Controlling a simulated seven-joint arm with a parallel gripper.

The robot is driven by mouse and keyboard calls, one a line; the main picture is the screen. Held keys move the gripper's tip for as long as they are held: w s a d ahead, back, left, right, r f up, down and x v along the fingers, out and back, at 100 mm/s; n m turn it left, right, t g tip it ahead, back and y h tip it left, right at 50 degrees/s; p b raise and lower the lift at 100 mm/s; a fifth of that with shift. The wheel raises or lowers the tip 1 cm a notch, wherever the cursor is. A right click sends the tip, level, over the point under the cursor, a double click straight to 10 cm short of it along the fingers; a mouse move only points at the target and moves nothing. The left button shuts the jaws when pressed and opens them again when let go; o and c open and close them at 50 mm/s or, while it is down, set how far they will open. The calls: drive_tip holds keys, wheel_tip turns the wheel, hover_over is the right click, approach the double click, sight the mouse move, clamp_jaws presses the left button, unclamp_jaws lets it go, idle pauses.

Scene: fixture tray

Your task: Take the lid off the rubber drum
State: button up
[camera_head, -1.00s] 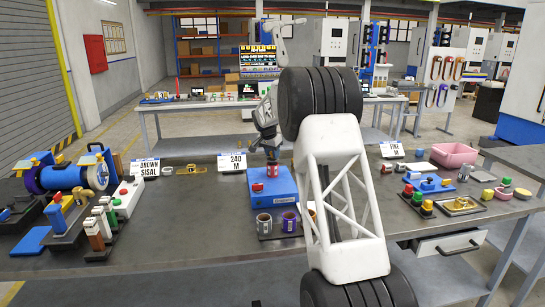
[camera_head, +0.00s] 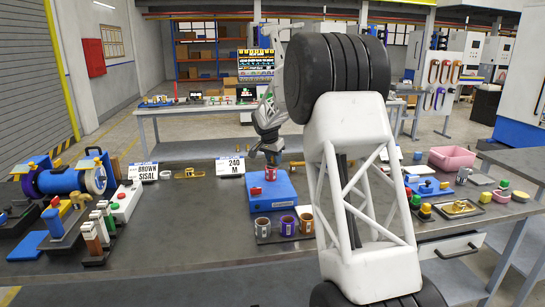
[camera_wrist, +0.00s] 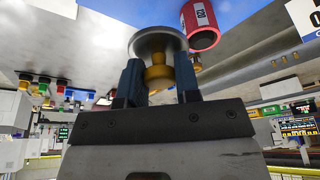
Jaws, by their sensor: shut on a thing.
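A small red drum (camera_head: 270,173) with a white label stands on a blue block (camera_head: 284,187) at the middle of the table. In the wrist view the red drum (camera_wrist: 203,22) shows beside the lid, with its hollow open end facing me. The lid is a grey disc (camera_wrist: 150,40) with a brass knob (camera_wrist: 158,76). My gripper (camera_wrist: 158,84) is shut on that knob, one dark finger on each side. The lid looks apart from the drum. In the head view my gripper (camera_head: 271,153) is just above the drum; the lid is hard to make out there.
A dark tray with grey, purple and orange cups (camera_head: 288,225) stands in front of the block. A "240 M" sign (camera_head: 231,166) stands behind left. A blue reel (camera_head: 62,180) and switch blocks fill the left; a pink bin (camera_head: 453,157) stands right. Bare table lies left of the block.

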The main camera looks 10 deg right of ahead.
drive_tip(key=s, duration=0.7)
drive_tip(key=shift+s+r, duration=0.3)
drive_tip(key=shift+r, duration=0.05)
drive_tip(key=shift+a, duration=0.1)
idle(0.4)
hover_over(253, 221)
wheel_tip(253, 221, down, 7)
drive_tip(key=shift+f, duration=0.1)
drive_tip(key=shift+f, duration=3.15)
drive_tip(key=shift+f, duration=1.85)
